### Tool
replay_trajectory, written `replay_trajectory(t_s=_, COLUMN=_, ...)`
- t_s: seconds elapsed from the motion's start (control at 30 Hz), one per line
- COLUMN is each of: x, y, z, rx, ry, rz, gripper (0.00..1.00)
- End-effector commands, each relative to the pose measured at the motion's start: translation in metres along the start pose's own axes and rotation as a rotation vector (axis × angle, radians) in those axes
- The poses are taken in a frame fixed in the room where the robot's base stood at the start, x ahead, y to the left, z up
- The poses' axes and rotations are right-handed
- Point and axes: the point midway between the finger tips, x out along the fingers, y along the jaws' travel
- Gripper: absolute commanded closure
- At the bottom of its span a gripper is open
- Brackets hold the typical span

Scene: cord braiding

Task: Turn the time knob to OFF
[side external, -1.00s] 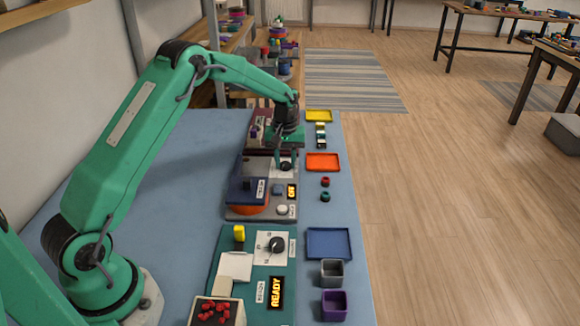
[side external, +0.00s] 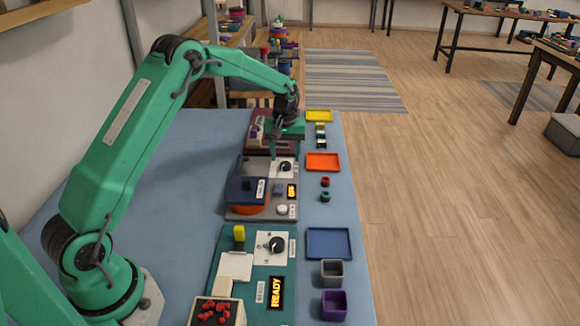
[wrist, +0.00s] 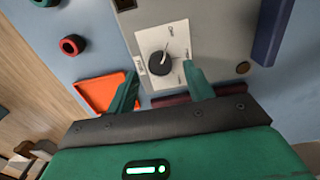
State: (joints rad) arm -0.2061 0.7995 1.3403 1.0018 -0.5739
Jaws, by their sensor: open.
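A black knob (wrist: 160,64) sits on a white dial plate (wrist: 177,36) in the wrist view. Its white pointer line points up and slightly right there; the dial marks are too small to read. In the side view this knob (side external: 286,168) is on the grey station (side external: 262,216). A small orange display (side external: 291,191) on that station seems to read OFF, though it is tiny. My gripper (wrist: 161,88) is open and empty. Its fingers stand apart, just on the near side of the knob in the wrist view, and seem clear of it.
A navy block (side external: 246,188) stands beside the dial. A green station (side external: 215,262) with another black knob (side external: 276,244) is nearer the camera. Blue table to the left is clear.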

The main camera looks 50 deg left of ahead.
Motion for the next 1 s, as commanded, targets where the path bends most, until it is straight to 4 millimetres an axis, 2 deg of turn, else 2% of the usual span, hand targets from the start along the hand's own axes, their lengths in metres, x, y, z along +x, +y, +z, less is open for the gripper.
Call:
replay_trajectory(t_s=0.2, x=-0.031, y=0.0, z=-0.001, rx=0.0, ry=0.003, rz=0.002, gripper=0.48)
replay_trajectory(t_s=0.4, x=-0.049, y=0.0, z=0.0, rx=-0.001, ry=0.001, rz=0.001, gripper=0.48)
replay_trajectory(t_s=1.0, x=-0.059, y=0.0, z=0.0, rx=-0.001, ry=0.001, rz=0.001, gripper=0.48)
